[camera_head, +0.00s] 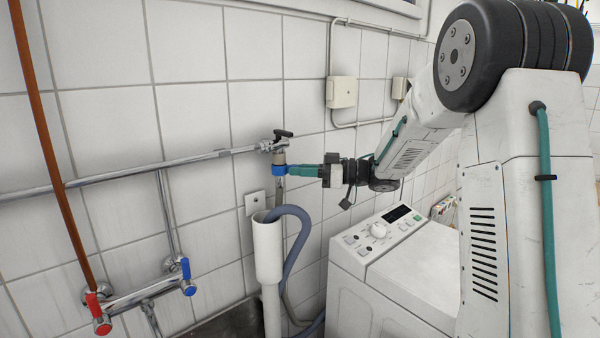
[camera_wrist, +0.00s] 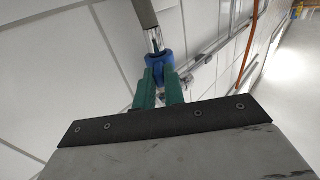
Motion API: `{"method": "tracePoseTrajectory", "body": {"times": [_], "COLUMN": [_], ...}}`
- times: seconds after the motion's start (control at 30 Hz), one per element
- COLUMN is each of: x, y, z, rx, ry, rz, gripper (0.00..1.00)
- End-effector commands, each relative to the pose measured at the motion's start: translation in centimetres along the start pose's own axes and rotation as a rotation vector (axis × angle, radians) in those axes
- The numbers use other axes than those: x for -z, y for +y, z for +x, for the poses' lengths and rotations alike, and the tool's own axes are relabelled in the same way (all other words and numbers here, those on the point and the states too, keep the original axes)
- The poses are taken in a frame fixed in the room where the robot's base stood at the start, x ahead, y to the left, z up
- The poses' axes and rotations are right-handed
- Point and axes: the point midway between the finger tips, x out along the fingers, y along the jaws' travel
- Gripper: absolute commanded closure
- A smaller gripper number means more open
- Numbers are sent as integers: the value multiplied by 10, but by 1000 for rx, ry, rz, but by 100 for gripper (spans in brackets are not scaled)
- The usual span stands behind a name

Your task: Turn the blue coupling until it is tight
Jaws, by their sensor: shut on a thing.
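The blue coupling (camera_head: 279,170) sits just below the tap with the black handle (camera_head: 281,137) on the wall pipe. In the wrist view the blue coupling (camera_wrist: 158,66) lies between the green fingertips, with a grey hose (camera_wrist: 144,14) running from it. My gripper (camera_head: 290,171) reaches in from the right, level with the coupling, and is shut on it. The gripper also shows in the wrist view (camera_wrist: 160,82). The fingers hide part of the coupling, and its thread is not visible.
A white standpipe (camera_head: 267,250) with a grey-blue hose (camera_head: 303,230) hooked into it stands below the coupling. A white washing machine (camera_head: 428,265) is below my arm. A mixer with red and blue handles (camera_head: 143,293) is at lower left. A socket box (camera_head: 341,92) is on the wall.

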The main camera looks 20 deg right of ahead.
Motion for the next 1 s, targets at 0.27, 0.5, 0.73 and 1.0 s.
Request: {"method": "tracePoseTrajectory", "body": {"times": [0.27, 0.5, 0.73, 1.0], "x": [3, 4, 4, 2], "y": [5, 6, 6, 6], "z": [1, 2, 2, 0], "rx": [79, 93, 92, 90], "ry": [4, 5, 6, 3], "rz": [-5, -6, -7, -4], "gripper": [100, 100, 100, 67]}}
